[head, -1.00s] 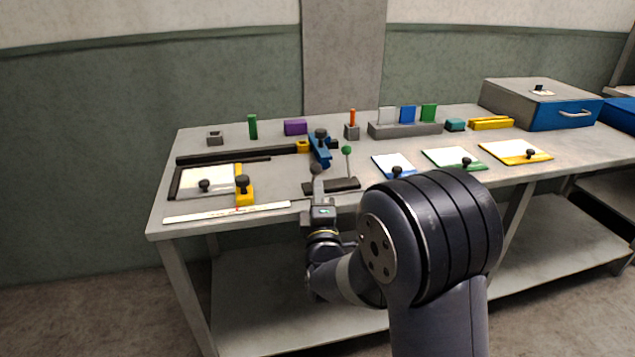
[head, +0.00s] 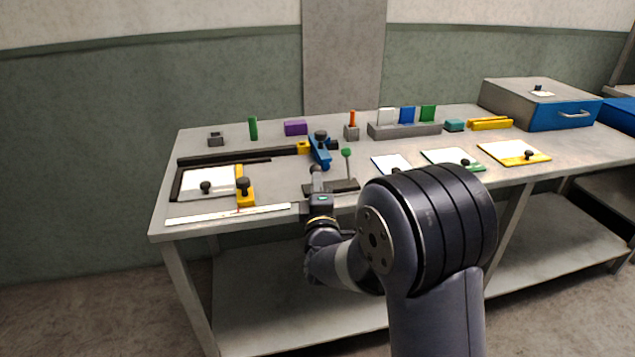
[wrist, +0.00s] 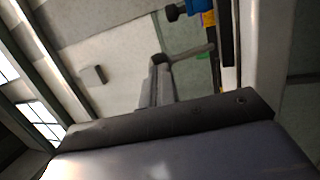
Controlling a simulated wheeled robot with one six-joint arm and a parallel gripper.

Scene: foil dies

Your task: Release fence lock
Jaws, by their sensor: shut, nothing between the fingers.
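A blue fence piece (head: 320,152) with a black knob (head: 321,136) sits at the end of a long dark rail (head: 245,155). In front of it, a green-knobbed lever (head: 347,153) stands nearly upright on a dark base (head: 345,186). My gripper (head: 316,171) is shut and empty at the left part of this base, left of the lever. I cannot tell whether it touches the base. In the wrist view, my gripper (wrist: 159,62) shows near the middle, with the blue part (wrist: 194,6) and its dark knob (wrist: 173,13) at the top.
A yellow block with a knob (head: 245,193) stands by a white sheet (head: 215,178) at the left. A white ruler strip (head: 230,214) lies along the front edge. Knobbed cards, including a yellow one (head: 510,152), lie at the right. Small blocks and a grey box (head: 530,98) stand behind.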

